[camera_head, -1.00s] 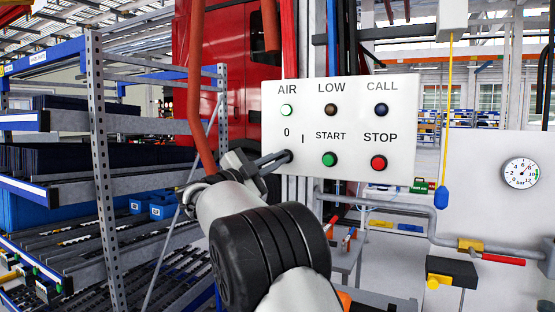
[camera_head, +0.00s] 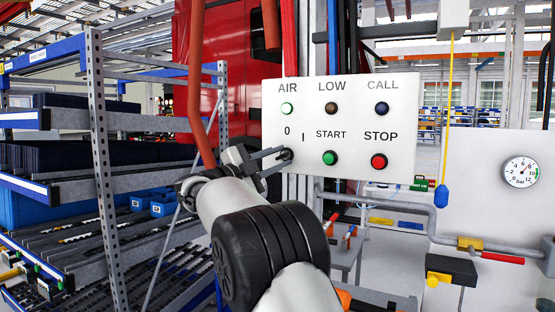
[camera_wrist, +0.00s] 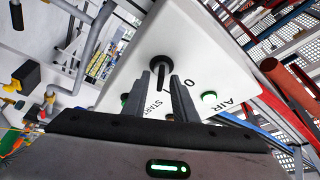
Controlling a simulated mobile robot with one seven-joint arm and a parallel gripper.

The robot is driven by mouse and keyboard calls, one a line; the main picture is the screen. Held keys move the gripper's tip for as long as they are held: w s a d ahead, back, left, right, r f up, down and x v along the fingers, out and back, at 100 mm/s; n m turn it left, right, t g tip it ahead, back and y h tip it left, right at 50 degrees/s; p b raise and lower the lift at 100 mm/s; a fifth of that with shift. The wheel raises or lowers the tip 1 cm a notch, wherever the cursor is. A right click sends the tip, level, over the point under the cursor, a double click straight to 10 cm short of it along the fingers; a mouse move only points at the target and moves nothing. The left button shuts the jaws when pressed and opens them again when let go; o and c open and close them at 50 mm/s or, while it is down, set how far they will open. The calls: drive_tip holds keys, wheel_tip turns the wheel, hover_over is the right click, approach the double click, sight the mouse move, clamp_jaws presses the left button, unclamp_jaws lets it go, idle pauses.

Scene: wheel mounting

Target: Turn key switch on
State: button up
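The white control panel (camera_head: 350,102) hangs ahead of me. Its key switch (camera_head: 286,154) is a dark round knob at the lower left, with the 0 mark above it and the I mark to its right. The knob also shows in the wrist view (camera_wrist: 161,66), where its dark handle points away from the 0, roughly toward the START lettering. My gripper (camera_head: 277,162) is at the switch. In the wrist view its two fingers (camera_wrist: 163,88) are spread, one on each side of the handle, with a gap between them. Whether a finger touches the handle is unclear.
The green start button (camera_head: 330,158) and red stop button (camera_head: 379,161) sit right of the switch. A red-brown hose (camera_head: 195,90) hangs close left of my gripper. A metal shelf rack (camera_head: 97,150) stands at the left. A yellow cable (camera_head: 449,110) hangs right of the panel.

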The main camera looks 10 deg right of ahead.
drive_tip(key=v, duration=1.7)
drive_tip(key=shift+a+b, duration=0.15)
drive_tip(key=shift+b, duration=0.15)
drive_tip(key=shift+s, duration=0.1)
